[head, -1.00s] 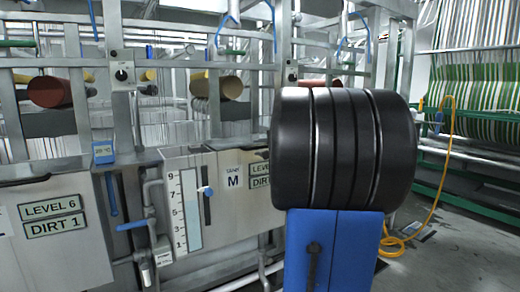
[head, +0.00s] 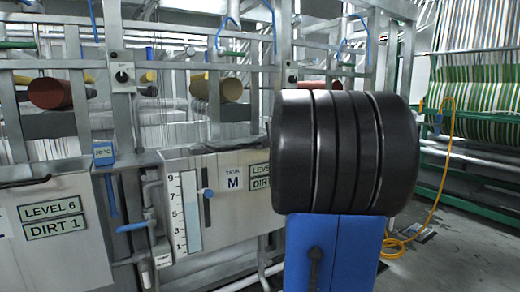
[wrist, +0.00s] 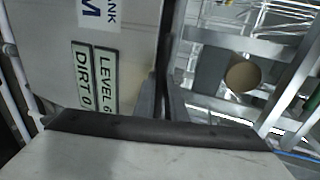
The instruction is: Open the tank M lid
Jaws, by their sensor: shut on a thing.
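The lid's dark handle (wrist: 161,50) shows as a thin strip along the tank's top edge in the wrist view. My gripper (wrist: 161,88) is shut on this handle, its two grey fingers on either side. In the head view my arm hides the gripper and the right part of the tank, so the lid's angle cannot be told.
A neighbouring tank (head: 55,235) marked "LEVEL 6 / DIRT 1" stands at left. A level gauge (head: 185,212) and pipes with a blue valve handle (head: 132,227) sit between them. Metal frames with rollers (head: 50,92) rise behind.

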